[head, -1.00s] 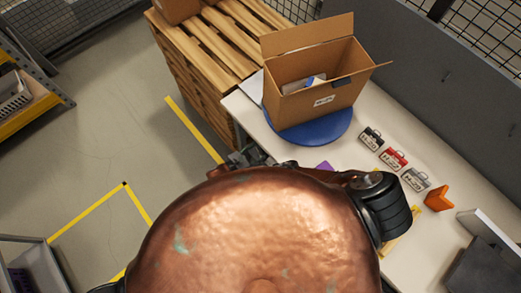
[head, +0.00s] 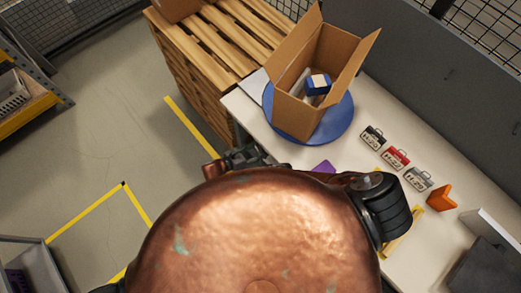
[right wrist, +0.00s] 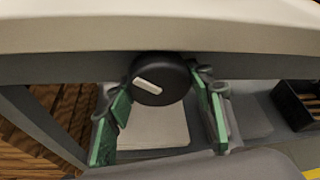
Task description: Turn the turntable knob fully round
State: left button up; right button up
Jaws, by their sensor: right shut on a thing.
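The blue turntable (head: 341,125) lies on the white workbench, with an open cardboard box (head: 300,114) on it. The round black knob (right wrist: 172,91), with a pale bar mark on its face, sits under the bench edge in the right wrist view. The mark is slightly tilted. My right gripper (right wrist: 162,84) has its green-padded fingers on both sides of the knob and is shut on it. In the head view the knob is hidden, and only dark parts of an arm of mine show by the bench edge. My left gripper is not in view.
A blue-and-white item (head: 319,84) is in the box. Black, red and grey labelled cards (head: 396,157) and an orange piece (head: 441,198) lie on the bench (head: 355,160). A wooden pallet stack (head: 215,50) stands beside it. A grey panel (head: 430,90) runs behind.

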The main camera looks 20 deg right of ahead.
jog(key=shift+n+g+h+b, duration=0.4)
jog(key=shift+n+g+b, duration=0.1)
jog(key=shift+n+b, duration=0.55)
jog(key=o, duration=1.2)
jog(key=shift+c, duration=0.2)
